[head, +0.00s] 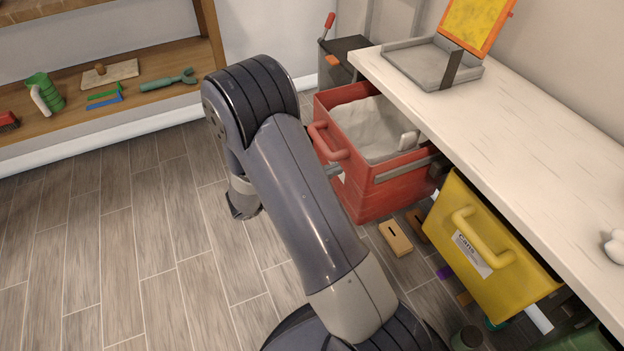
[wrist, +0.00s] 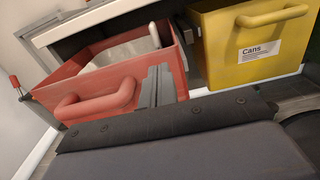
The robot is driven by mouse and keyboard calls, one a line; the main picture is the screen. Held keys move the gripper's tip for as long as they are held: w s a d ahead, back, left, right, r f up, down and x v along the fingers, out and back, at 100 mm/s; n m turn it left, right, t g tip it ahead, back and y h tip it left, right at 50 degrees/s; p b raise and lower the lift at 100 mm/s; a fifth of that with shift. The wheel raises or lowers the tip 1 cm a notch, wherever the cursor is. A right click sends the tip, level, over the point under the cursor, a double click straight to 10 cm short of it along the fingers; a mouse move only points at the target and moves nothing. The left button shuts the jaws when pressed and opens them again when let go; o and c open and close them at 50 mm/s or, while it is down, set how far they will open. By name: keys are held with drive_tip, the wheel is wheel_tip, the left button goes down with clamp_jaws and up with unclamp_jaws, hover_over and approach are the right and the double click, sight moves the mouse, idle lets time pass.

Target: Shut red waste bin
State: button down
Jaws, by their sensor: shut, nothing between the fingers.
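The red waste bin (head: 390,187) is a pull-out box under the white counter. It stands pulled out, with its open top and pale liner showing. Its red handle (head: 328,141) is on the front face, towards my arm. In the wrist view the red bin (wrist: 165,65) is at the left, with its handle (wrist: 97,101) near the lower left and a grey rail along its side. My gripper (head: 243,198) is in front of the bin, left of the handle and apart from it. It is shut and empty; my arm partly hides it.
A yellow bin labelled Cans (head: 490,250) is beside the red bin, under the white counter (head: 500,120). Wooden blocks (head: 395,238) lie on the floor below. A shelf with tools (head: 110,85) stands at the left. The wooden floor (head: 120,240) at left is clear.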

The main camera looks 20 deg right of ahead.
sight(363, 160)
drive_tip(key=d+b, duration=0.1)
drive_tip(key=d, duration=0.5)
drive_tip(key=shift+w, duration=0.1)
drive_tip(key=d, duration=1.1)
drive_tip(key=d+p, duration=0.1)
drive_tip(key=d, duration=0.5)
drive_tip(key=shift+w+d, duration=0.25)
drive_tip(key=shift+w, duration=0.1)
drive_tip(key=shift+a, duration=0.15)
drive_tip(key=shift+a, duration=0.35)
drive_tip(key=a, duration=0.4)
drive_tip(key=a+p, duration=0.1)
drive_tip(key=a, duration=0.3)
drive_tip(key=a+p, duration=0.1)
drive_tip(key=a, duration=0.4)
drive_tip(key=shift+s, duration=0.25)
